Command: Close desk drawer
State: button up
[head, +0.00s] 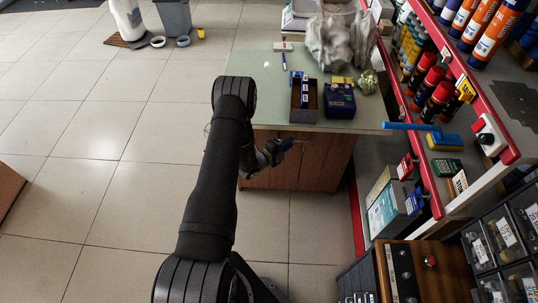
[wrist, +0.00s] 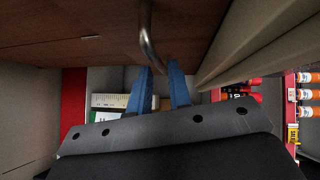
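The desk (head: 262,92) has a pale glass-like top and a brown wooden front (head: 318,165). My gripper (head: 284,146) is at the upper part of that front, just below the top's edge, partly hidden by my arm. In the wrist view my gripper (wrist: 160,72) shows two blue fingers standing apart, with nothing held between them. A curved metal handle (wrist: 147,32) on a brown wooden panel (wrist: 60,45) is close to the fingertips, its end showing near the gap. I cannot tell whether it touches a finger. How far the drawer is open is not clear.
A dark box (head: 304,112), a blue box (head: 341,101) and a wrapped grey item (head: 340,40) stand on the desk. A shelf with a red edge (head: 470,85) is close on the right. The tiled floor (head: 110,120) on the left is mostly clear.

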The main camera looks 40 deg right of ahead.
jog(key=a+r, duration=0.2)
jog(key=a, duration=1.1)
jog(key=shift+a, duration=0.3)
jog(key=shift+w, duration=0.1)
grip_shut()
jog(key=w+a+r+n+t+y, duration=0.2)
jog(key=w+a+n+t+y, duration=0.4)
jog(key=t, duration=0.7)
jog(key=w+d+n+h, duration=0.1)
jog(key=w+d+h, duration=0.1)
jog(key=w+d, duration=0.6)
jog(key=shift+w+f, duration=0.2)
jog(key=shift+w, duration=0.4)
